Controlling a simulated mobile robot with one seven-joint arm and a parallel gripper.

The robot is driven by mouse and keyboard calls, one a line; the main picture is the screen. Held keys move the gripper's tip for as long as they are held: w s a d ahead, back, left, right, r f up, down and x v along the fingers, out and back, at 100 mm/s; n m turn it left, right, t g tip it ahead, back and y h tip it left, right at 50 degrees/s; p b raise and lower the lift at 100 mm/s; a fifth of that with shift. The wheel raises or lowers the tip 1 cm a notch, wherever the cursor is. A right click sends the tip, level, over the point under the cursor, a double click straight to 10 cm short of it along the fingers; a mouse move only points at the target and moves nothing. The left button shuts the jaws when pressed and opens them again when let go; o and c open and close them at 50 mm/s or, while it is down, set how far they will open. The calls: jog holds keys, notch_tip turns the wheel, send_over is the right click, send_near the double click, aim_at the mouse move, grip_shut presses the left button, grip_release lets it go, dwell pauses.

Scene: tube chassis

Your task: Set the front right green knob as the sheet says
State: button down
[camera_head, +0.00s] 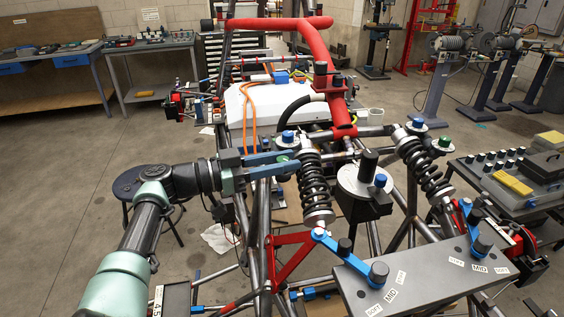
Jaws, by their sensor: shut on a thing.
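My gripper (287,163) reaches in from the left with its long blue fingers at the top of the left black coil-spring damper (314,185). It is shut on a green knob (283,158), mostly hidden by the fingers. A blue knob (287,136) stands on a pale disc just above it. On the right damper (424,170), another green knob (445,142) and a blue knob (418,123) stand on pale discs, apart from my gripper. The knobs' marks are too small to read. I cannot make out a sheet with settings.
A blue knob (380,181) sits on a dark canister between the dampers. A grey plate (405,287) with blue levers and labels such as MID is in front. Red tubes (325,75) rise behind. A cart (520,185) with trays stands right. Open floor lies left.

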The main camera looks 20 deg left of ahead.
jog(key=c, duration=0.6)
grip_release()
jog(key=shift+d, duration=0.1)
jog(key=b+v, duration=0.4)
jog(key=v, duration=0.9)
